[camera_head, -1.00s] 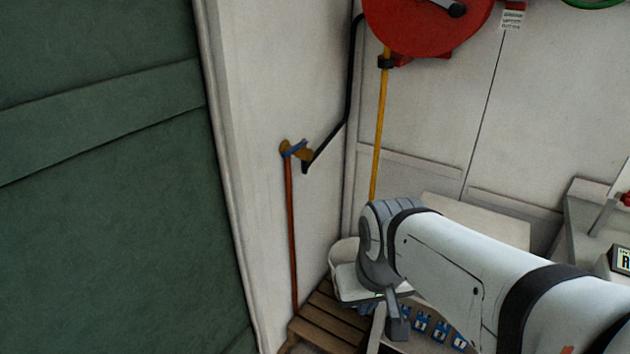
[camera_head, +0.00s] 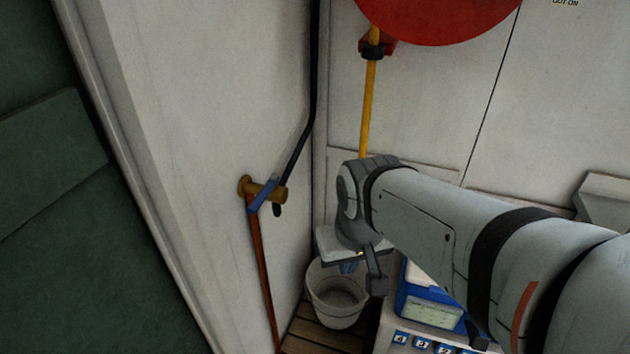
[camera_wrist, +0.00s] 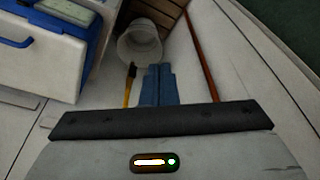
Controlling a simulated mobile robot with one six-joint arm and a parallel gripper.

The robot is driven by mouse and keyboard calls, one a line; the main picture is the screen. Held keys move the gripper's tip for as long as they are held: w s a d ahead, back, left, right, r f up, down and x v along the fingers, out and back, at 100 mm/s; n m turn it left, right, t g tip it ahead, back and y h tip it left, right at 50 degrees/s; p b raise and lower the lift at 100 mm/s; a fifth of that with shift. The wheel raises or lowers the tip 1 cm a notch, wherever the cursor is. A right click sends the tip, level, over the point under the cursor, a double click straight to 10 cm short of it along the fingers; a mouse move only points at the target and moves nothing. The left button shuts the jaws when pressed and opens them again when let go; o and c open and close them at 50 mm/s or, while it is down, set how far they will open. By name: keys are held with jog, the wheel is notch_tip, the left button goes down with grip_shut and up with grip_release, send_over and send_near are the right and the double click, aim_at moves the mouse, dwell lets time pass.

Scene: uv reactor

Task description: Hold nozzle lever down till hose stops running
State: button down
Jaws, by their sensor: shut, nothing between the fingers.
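The yellow hose (camera_head: 367,105) hangs from the red reel (camera_head: 440,12) and passes behind my arm. In the wrist view the hose (camera_wrist: 127,95) ends in a dark nozzle (camera_wrist: 131,71), just left of my fingers. I cannot make out its lever or any running water. My gripper (camera_wrist: 158,68) is shut with its blue fingers together and nothing between them. They point toward the white bucket (camera_wrist: 139,44), apart from it. In the head view my gripper (camera_head: 350,267) is partly hidden by my wrist, above the bucket (camera_head: 336,305).
The bucket stands on wooden slats (camera_head: 312,336) in the corner. A brass tap with a blue handle (camera_head: 262,194), a copper pipe (camera_head: 263,270) and a black hose (camera_head: 303,130) are on the left wall. A blue-and-white box (camera_head: 428,305) stands right of the bucket.

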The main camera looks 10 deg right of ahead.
jog(key=w+d+f+n+t+h+b, duration=0.1)
jog(key=w+d+f+n+h+b, duration=0.2)
jog(key=w+d+f+n+b, duration=0.35)
jog(key=w+d+f+n+t+h+b, duration=0.1)
jog(key=w+d+f+n+h+b, duration=0.2)
jog(key=w+d+f+n+b, duration=0.5)
jog(key=w+a+f+n+t+b, duration=0.1)
jog(key=w+a+f+n+b, duration=0.1)
jog(key=f+n, duration=0.3)
jog(key=w+a+f+n+t+b, duration=0.1)
jog(key=w+a+f+n+b, duration=0.1)
jog(key=f+n, duration=0.3)
jog(key=w+a+f+n+t+y+b, duration=0.1)
jog(key=w+a+f+n+b, duration=0.1)
jog(key=f+n, duration=0.3)
notch_tip(320, 180, down, 3)
jog(key=shift+w+a+r+b, duration=0.2)
jog(key=shift+w+a+b, duration=0.25)
jog(key=shift+a, duration=0.4)
